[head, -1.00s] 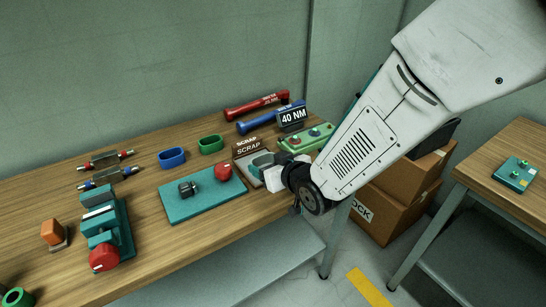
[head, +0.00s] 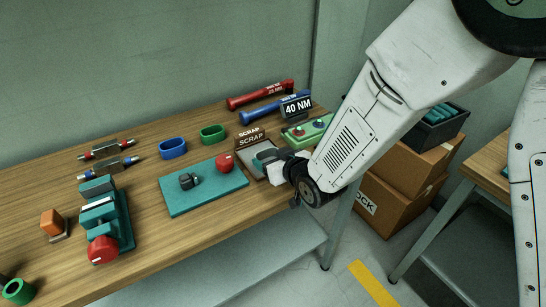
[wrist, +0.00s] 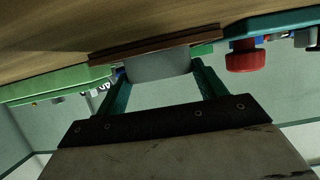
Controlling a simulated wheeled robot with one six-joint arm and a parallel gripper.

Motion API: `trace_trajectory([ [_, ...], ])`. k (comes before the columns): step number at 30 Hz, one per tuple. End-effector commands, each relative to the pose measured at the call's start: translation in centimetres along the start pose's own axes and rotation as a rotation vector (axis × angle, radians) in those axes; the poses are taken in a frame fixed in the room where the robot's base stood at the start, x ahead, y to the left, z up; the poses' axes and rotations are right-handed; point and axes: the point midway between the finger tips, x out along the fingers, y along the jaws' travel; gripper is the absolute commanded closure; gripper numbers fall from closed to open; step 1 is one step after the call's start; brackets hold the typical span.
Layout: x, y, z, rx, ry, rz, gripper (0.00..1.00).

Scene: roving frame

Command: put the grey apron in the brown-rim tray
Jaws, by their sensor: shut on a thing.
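The grey apron (wrist: 156,66) is a plain grey piece between the two teal fingers of my gripper (wrist: 160,72) in the wrist view. My gripper is shut on it. In the head view my gripper (head: 267,156) is at the brown-rim tray (head: 251,170), by the SCRAP signs, near the bench's front edge. The tray's brown rim (wrist: 140,48) shows right behind the apron in the wrist view. I cannot tell whether the apron touches the tray. In the head view the fingers and wrist hide much of the apron and part of the tray.
A teal mat (head: 205,190) with a red knob (head: 224,162) lies left of the tray. A green box with buttons (head: 310,130) stands at its right, a 40 NM sign (head: 297,107) behind. Cartons (head: 395,200) and a dark bin (head: 437,122) stand beyond the bench's right end.

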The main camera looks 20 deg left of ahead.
Motion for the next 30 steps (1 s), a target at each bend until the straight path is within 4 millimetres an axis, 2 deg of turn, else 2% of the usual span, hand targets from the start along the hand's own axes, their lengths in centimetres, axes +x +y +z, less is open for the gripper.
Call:
trace_trajectory([
  [1,0.0,0.0,0.1,0.000,0.000,0.000,0.24],
  [3,0.0,0.0,0.1,0.000,0.000,0.000,0.08],
  [14,-0.2,0.0,-0.5,0.000,0.001,0.000,0.08],
  [17,-1.5,0.0,-0.4,0.000,0.000,0.001,0.08],
  [24,-6.7,0.0,-0.4,0.000,0.001,0.000,0.08],
  [30,-10.4,0.0,-0.4,0.001,0.001,0.001,0.08],
])
